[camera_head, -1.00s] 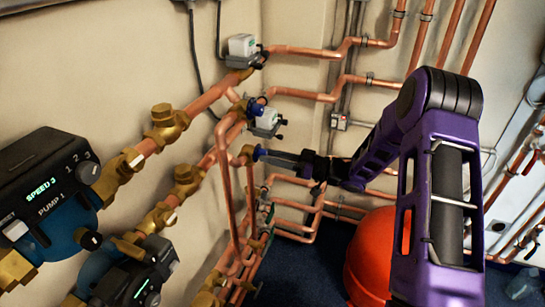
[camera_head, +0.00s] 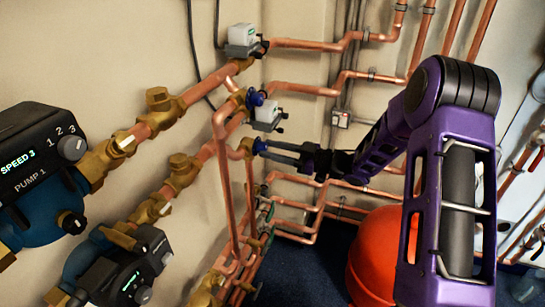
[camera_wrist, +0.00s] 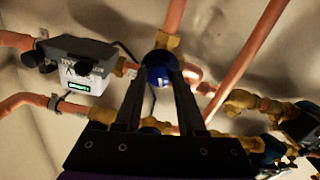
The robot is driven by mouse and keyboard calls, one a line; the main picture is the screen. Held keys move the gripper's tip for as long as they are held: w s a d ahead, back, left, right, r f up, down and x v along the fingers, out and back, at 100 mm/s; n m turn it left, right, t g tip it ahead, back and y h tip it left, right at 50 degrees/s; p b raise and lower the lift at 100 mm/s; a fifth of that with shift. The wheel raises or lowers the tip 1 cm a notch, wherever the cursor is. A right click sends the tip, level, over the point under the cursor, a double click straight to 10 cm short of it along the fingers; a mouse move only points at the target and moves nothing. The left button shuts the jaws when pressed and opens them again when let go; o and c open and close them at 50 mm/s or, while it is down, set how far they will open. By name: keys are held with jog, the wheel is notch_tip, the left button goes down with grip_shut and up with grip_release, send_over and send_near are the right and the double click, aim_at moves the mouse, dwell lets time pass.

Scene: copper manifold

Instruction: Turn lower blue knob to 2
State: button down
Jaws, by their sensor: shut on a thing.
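The lower blue knob (camera_head: 260,146) sits on a brass valve at the bend of a copper pipe, below a second, upper blue knob (camera_head: 256,98). My gripper (camera_head: 268,149) reaches in from the right and is shut on the lower knob, its two dark fingers showing slightly apart. In the wrist view a round blue knob (camera_wrist: 158,72) sits between my fingertips (camera_wrist: 160,80), with brass behind it. The fingers hide part of the knob. I cannot read any number or pointer on it.
Two white valve boxes, an upper one (camera_head: 241,35) and a lower one (camera_head: 267,113), stand close by on the copper pipes. Pump 1 (camera_head: 40,150) reads SPEED 3 at left, with another pump (camera_head: 120,275) below. A red tank (camera_head: 375,255) stands under my arm.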

jog(key=shift+n+b, duration=0.8)
jog(key=shift+n, duration=0.8)
jog(key=c, duration=0.5)
grip_release()
jog(key=p+v, duration=0.1)
jog(key=v, duration=1.6)
jog(key=shift+d, duration=0.25)
jog(key=shift+s, duration=0.1)
